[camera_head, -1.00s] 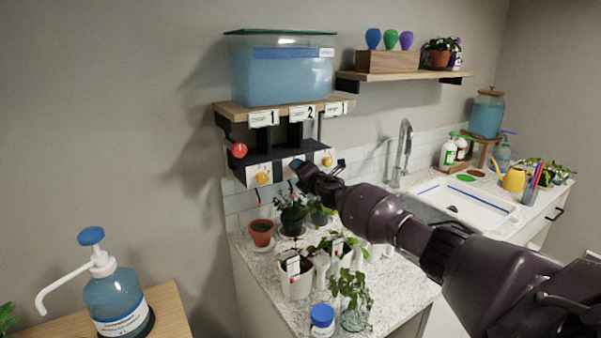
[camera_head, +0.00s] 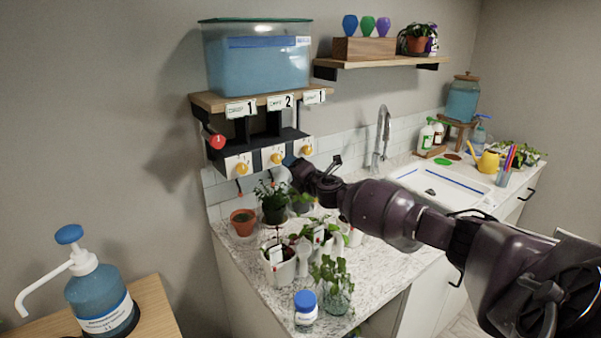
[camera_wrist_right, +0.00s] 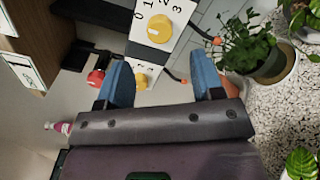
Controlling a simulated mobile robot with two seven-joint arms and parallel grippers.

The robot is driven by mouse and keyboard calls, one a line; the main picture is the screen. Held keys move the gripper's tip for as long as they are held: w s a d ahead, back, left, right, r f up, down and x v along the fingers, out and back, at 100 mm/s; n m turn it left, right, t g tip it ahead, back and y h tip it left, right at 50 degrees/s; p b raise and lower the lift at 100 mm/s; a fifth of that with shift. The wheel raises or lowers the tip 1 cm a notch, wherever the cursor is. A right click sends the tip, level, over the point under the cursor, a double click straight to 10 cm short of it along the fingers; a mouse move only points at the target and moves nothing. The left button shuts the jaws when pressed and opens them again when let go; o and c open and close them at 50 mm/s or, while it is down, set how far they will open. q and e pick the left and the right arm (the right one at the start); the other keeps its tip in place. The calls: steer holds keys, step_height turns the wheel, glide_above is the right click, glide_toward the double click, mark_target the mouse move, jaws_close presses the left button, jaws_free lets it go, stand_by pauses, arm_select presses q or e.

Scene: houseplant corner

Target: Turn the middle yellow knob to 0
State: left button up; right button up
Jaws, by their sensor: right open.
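Three yellow knobs sit in a row on white dial plates under the wooden shelf; the middle yellow knob (camera_head: 276,159) is between the left knob (camera_head: 242,169) and the right knob (camera_head: 306,150). My right gripper (camera_head: 291,168) is just below and right of the middle knob, apart from it. In the right wrist view its blue fingers (camera_wrist_right: 160,82) are spread, with nothing gripped. That view shows a near knob (camera_wrist_right: 159,28), apparently the middle one, with numbers 0 to 3 around it, and a farther knob (camera_wrist_right: 142,82) between the fingers. The pointer settings are unclear.
A blue-filled tank (camera_head: 257,60) stands on the shelf above. A red ball (camera_head: 217,141) sticks out left of the knobs. Several potted plants, including a terracotta pot (camera_head: 243,222), crowd the counter below. The sink (camera_head: 440,190) lies to the right.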

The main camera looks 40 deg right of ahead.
steer(key=shift+s+a, duration=0.1)
steer(key=shift+s, duration=1.6)
